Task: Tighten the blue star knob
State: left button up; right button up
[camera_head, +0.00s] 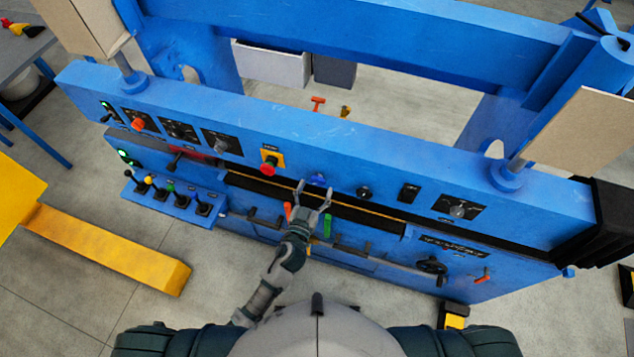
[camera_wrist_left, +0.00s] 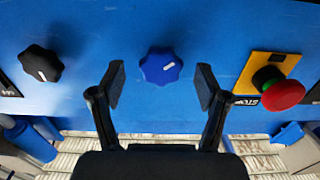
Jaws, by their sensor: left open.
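The blue star knob (camera_wrist_left: 161,66) sits on the blue panel with a short white mark on its face, in the middle of the left wrist view. In the head view the knob (camera_head: 317,179) is small, on the panel just beyond my left gripper's fingers. My left gripper (camera_head: 314,188) is open and empty, and reaches up toward the knob. In the left wrist view its two fingertips (camera_wrist_left: 161,86) stand on either side of the knob, apart from it. My right gripper is not seen in either view.
A red stop button (camera_wrist_left: 283,95) on a yellow plate (camera_wrist_left: 262,72) and a black star knob (camera_wrist_left: 41,63) flank the blue knob. In the head view, a row of small levers (camera_head: 172,196) stands at the panel's lower left. A black slot (camera_head: 330,205) runs below the knob.

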pick_arm(q)
jog(key=shift+x, duration=1)
jog(key=shift+c, duration=0.2)
jog(key=c, duration=1.1)
